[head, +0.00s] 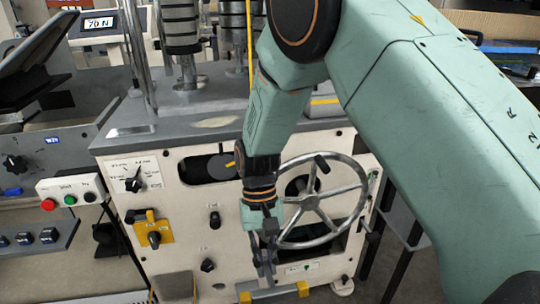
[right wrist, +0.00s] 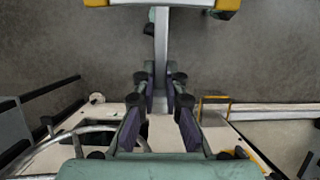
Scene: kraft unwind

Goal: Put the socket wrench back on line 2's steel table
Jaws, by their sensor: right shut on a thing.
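My right gripper (head: 265,268) hangs low in front of the cream machine, left of its handwheel. In the right wrist view its fingers (right wrist: 165,95) are closed in with a narrow gap. A grey metal bar (right wrist: 162,45) runs out from between the fingertips; it seems to be the socket wrench, though its ends are not clear. In the head view the fingers mostly hide it. My left gripper is not in view. I cannot make out line 2's steel table for certain.
The cream machine (head: 185,210) carries knobs and a spoked handwheel (head: 318,205) close to my gripper. A control box with red and green buttons (head: 70,198) stands at left. A dark frame (head: 402,225) stands right of the machine. Grey floor (right wrist: 70,40) is open below.

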